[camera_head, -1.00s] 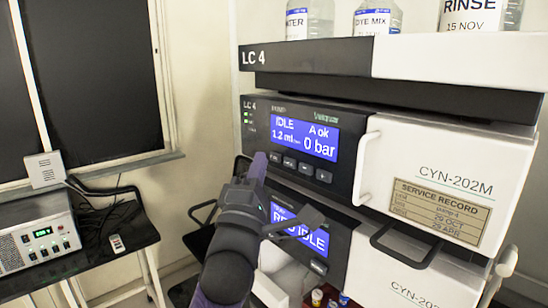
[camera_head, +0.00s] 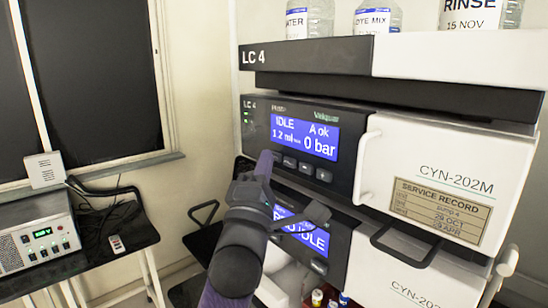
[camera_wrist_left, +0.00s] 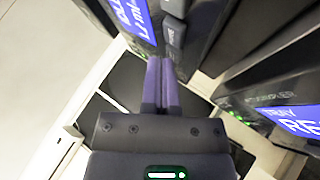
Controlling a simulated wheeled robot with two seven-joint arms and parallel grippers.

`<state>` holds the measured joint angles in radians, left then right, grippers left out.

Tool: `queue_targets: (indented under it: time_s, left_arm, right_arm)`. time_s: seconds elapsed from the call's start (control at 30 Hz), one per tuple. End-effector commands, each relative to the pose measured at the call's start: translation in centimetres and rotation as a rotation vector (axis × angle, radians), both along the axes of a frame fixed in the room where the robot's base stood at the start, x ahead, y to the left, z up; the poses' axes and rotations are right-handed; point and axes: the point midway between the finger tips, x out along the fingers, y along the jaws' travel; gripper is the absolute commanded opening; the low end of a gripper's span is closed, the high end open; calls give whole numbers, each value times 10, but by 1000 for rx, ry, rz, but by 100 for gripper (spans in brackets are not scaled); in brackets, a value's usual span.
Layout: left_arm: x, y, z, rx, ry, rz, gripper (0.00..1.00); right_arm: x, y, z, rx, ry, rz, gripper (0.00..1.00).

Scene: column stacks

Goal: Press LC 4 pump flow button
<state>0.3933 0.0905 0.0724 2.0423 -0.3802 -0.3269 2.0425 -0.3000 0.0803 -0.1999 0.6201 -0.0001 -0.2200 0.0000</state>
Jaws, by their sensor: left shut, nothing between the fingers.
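The LC 4 pump module (camera_head: 262,112) has a blue display (camera_head: 305,136) reading IDLE, A ok, 1.2 ml and 0 bar. A row of small dark buttons (camera_head: 307,168) runs below the display; their labels are too small to read. My left gripper (camera_head: 264,160) is shut and empty, its purple fingertips at the left end of this row, partly covering it. In the left wrist view, the shut fingers (camera_wrist_left: 160,62) point at the panel beside the buttons (camera_wrist_left: 174,30). I cannot tell whether they touch. My right gripper is not in view.
A second module's blue display (camera_head: 312,236) is below, partly behind my left gripper. A white handle (camera_head: 365,165) and a dark handle (camera_head: 405,250) stick out to the right. Bottles (camera_head: 377,18) stand on top. A side table with a power box (camera_head: 38,245) is at left.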

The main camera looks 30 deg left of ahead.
Motion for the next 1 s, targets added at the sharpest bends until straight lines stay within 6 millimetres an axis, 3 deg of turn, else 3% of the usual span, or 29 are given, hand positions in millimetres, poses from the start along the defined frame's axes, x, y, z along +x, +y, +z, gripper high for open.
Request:
queue_targets:
  time_s: [0.6,1.0]
  left_arm:
    - [3,-1,0,-1,0,-1,0]
    - [-12,5,0,0,0,0,0]
  right_arm:
    - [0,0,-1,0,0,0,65]
    - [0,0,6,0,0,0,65]
